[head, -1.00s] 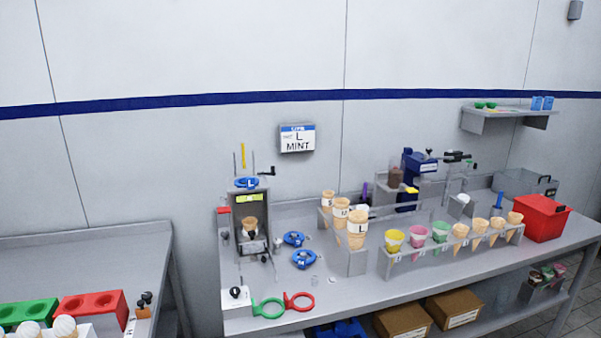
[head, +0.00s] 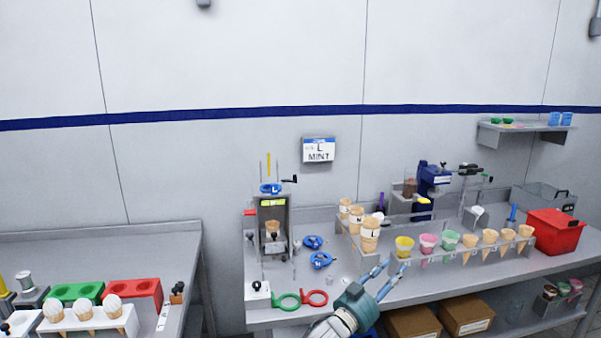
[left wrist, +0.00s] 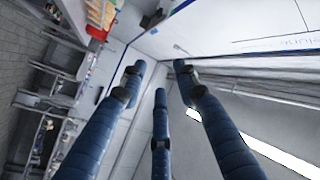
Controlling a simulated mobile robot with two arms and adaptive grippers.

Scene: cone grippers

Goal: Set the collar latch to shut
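A grey upright cone stand (head: 289,222) is on the bench in the head view, with a blue collar ring (head: 271,188) marked L on top. A cone (head: 272,227) is inside it. A black crank-like handle (head: 290,180) sticks out at the top right and a red lever (head: 249,212) at the left. I cannot tell which part is the collar latch or how it is set. My left gripper (head: 390,264) is open and empty, in front of the bench, right of the stand and apart from it. Its spread fingers (left wrist: 158,78) also show in the left wrist view. My right gripper is out of view.
Two loose blue collars (head: 321,261) lie right of the stand. Green (head: 287,302) and red (head: 315,298) rings lie at the front edge near a white switch box (head: 258,290). A rack of cones and cups (head: 440,262) runs along the bench. A red bin (head: 556,232) is far right.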

